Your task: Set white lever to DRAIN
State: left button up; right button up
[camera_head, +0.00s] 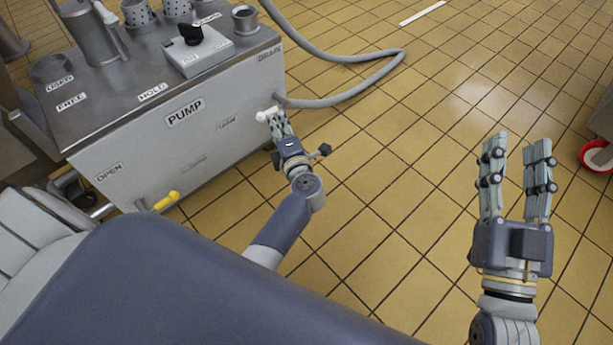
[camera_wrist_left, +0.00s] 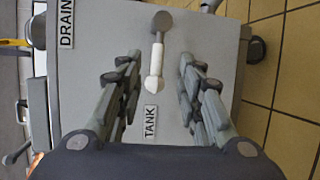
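The white lever (camera_head: 267,114) is on the front of the PUMP cabinet (camera_head: 150,147), near its right end. In the left wrist view the white lever (camera_wrist_left: 157,62) runs from a grey pivot to a free end near the TANK label (camera_wrist_left: 150,122). The DRAIN label (camera_wrist_left: 66,23) is off to the side. My left gripper (camera_head: 273,117) is at the lever in the head view. In the wrist view its fingers (camera_wrist_left: 157,85) are open, one on each side of the lever with gaps. My right gripper (camera_head: 516,145) is open and empty over the floor.
A grey hose (camera_head: 375,75) runs from the cabinet's right end across the floor. A yellow lever (camera_head: 166,201) is low at the cabinet's left. A black knob (camera_head: 191,34) and metal cups (camera_head: 245,18) are on top. Tiled floor is clear between my arms.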

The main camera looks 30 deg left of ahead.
pick_arm(q)
jog(key=s+d+r+m+t+h+p, duration=0.35)
jog(key=d+r+m+h+p, duration=0.6)
jog(key=p, duration=1.05)
jog(key=s+d+f+m+g+h+p, duration=0.1)
jog(key=s+d+f+m+g+p, duration=0.1)
jog(key=s+m+p, duration=0.3)
jog(key=s+d+f+m+g+h+p, duration=0.1)
jog(key=s+d+f+m+g+p, duration=0.1)
jog(key=s+m+p, duration=0.4)
jog(key=d+f+m+p, duration=0.1)
jog(key=p, duration=0.2)
jog(key=shift+s+d, duration=0.2)
jog(key=shift+d, duration=0.05)
